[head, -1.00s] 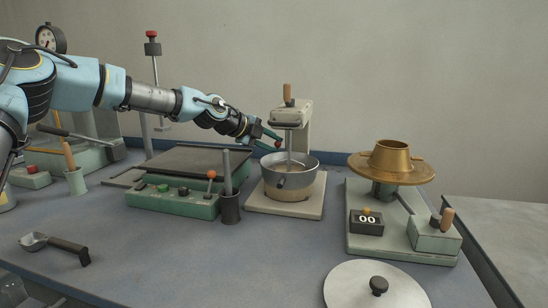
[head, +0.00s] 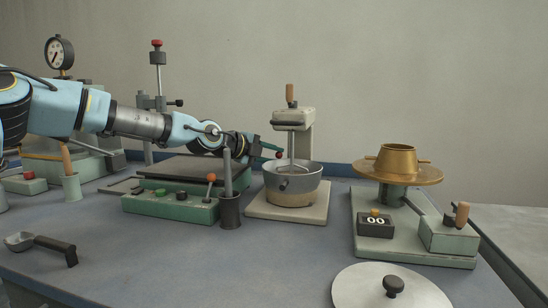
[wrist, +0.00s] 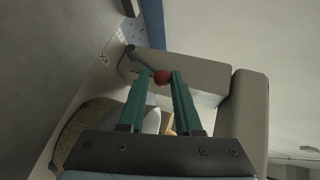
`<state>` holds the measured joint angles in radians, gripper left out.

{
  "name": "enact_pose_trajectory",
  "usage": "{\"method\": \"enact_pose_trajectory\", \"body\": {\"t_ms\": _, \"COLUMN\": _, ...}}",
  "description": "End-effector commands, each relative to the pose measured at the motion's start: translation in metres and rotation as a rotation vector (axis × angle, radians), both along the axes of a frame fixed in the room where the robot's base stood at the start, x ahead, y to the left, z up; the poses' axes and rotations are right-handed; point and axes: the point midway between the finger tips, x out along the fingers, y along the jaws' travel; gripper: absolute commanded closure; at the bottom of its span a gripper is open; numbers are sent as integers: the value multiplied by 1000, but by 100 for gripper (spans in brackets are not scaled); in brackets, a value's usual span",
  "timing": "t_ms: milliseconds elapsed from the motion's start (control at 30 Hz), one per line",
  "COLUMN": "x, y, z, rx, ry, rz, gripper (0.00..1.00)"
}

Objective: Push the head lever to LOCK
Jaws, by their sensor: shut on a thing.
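The stand mixer (head: 294,119) stands on a pale base, with a steel bowl (head: 292,181) under its beige head. A red knob (head: 279,154) sits at the left side of the mixer head; I take it for the end of the head lever. In the wrist view the red knob (wrist: 162,77) is between the tips of my green fingers, on a thin dark rod. My gripper (head: 270,150) reaches in from the left, above the bowl's left edge, and is shut on the knob. Small pale marks (wrist: 105,59) beside the rod are too small to read.
A green control box (head: 170,207) with a dark plate and a dark cup (head: 229,212) stand left of the mixer. A brass pan on a stand (head: 397,172) with a counter box (head: 375,224) is at the right. A round lid (head: 390,294) lies in front. The bench's front middle is clear.

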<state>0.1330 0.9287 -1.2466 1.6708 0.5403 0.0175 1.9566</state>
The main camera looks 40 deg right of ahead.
Motion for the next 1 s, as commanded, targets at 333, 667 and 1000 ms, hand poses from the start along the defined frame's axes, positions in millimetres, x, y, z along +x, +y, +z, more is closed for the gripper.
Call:
{"method": "enact_pose_trajectory", "body": {"t_ms": 333, "x": 1, "y": -1, "z": 1, "rx": -3, "ry": -1, "rz": 2, "gripper": 38}}
{"method": "enact_pose_trajectory", "body": {"t_ms": 667, "x": 1, "y": 3, "z": 2, "rx": -1, "ry": -1, "rz": 2, "gripper": 36}}
{"method": "enact_pose_trajectory", "body": {"t_ms": 1000, "x": 3, "y": 54, "z": 19, "rx": -1, "ry": 0, "rz": 4, "gripper": 36}}
